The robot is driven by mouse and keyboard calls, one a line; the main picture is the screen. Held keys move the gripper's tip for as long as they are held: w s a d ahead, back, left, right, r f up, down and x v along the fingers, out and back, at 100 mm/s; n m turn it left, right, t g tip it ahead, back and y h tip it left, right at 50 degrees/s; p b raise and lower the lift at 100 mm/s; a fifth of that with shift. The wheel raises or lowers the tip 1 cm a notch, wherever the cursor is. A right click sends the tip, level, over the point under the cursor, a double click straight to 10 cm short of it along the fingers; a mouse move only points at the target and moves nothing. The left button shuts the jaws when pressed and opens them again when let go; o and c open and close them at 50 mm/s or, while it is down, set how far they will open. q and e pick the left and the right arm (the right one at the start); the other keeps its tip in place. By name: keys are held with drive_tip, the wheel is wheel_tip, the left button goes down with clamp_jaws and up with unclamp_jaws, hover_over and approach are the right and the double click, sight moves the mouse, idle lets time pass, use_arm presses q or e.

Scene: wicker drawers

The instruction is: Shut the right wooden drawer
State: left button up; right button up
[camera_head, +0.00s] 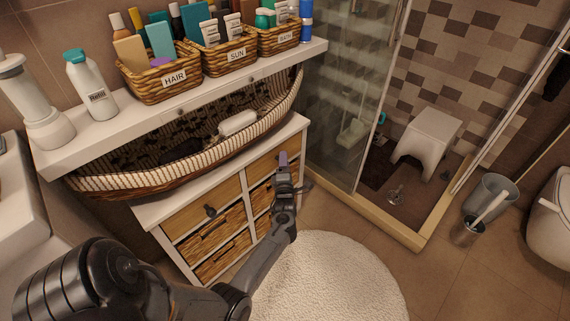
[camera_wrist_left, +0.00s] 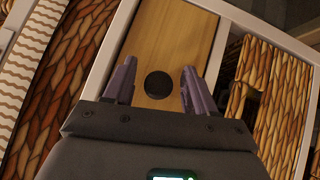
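The white cabinet (camera_head: 157,212) has two wooden drawer fronts at its top. The right wooden drawer (camera_head: 258,171) is partly hidden behind my left gripper (camera_head: 283,160). In the left wrist view, its plain wooden front (camera_wrist_left: 165,38) sits within a white frame, with a round dark knob (camera_wrist_left: 158,85). I cannot tell how far this drawer stands out. The gripper's two purple fingers are apart, one on each side of the knob in that view; I see no contact. The left wooden drawer (camera_head: 191,214) has a dark knob. My right gripper is not in view.
Several wicker drawers (camera_head: 215,231) sit below the wooden ones. A long wicker basket (camera_head: 238,146) rests on the cabinet top, under a white shelf (camera_head: 215,88). A round white rug (camera_head: 335,280) lies in front. The glass shower (camera_head: 345,100) stands to the right.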

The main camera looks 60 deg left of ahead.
use_arm(q)
drive_tip(key=p+v, duration=0.4)
drive_tip(key=v, duration=0.6)
drive_tip(key=shift+s+d+p, duration=0.2)
drive_tip(key=shift+d+p, duration=0.1)
drive_tip(key=shift+d, duration=0.1)
